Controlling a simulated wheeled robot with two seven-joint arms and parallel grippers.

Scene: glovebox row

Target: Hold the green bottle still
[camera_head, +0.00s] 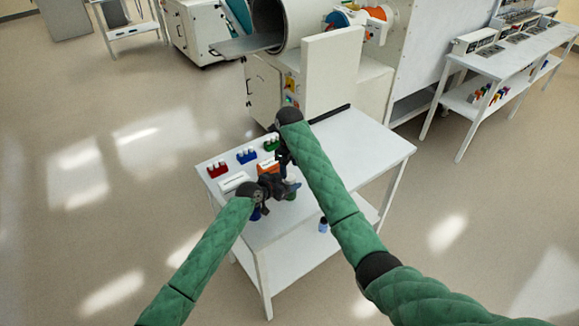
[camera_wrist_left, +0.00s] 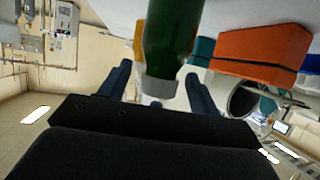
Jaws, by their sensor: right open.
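The green bottle (camera_wrist_left: 170,28) shows large in the left wrist view, with a grey cap (camera_wrist_left: 160,90) at its near end. My left gripper (camera_wrist_left: 160,88) is open, its two blue fingers on either side of the bottle's cap end with gaps visible. In the head view my left gripper (camera_head: 284,188) is low over the front part of the white table, and a bit of green shows beside its fingers. My right gripper (camera_head: 285,157) is open just behind it, pointing down. The two grippers hide most of the bottle in the head view.
A blue bottle (camera_head: 323,225) stands on the lower shelf. The table's right side is clear.

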